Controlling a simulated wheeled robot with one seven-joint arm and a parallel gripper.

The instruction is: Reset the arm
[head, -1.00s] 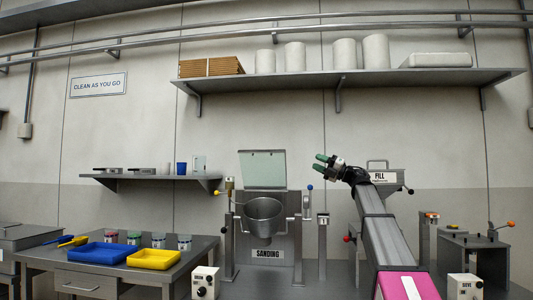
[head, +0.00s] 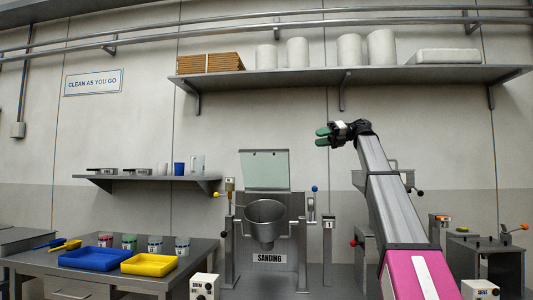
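My arm (head: 390,200) reaches up from the lower right in the head view. My gripper (head: 322,137) is at its upper end, pointing left, with two green fingertips. The fingers stand apart with a gap between them, and nothing shows in the gap. The gripper is in front of the bare wall, below the long shelf and above and to the right of the sanding machine (head: 265,215). It touches nothing that I can see.
A table with a blue tray (head: 93,259) and a yellow tray (head: 150,265) stands at the lower left. A long shelf (head: 340,75) with white containers runs above my gripper. A small shelf (head: 150,180) is at the left. My arm partly hides the fill machine (head: 400,178).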

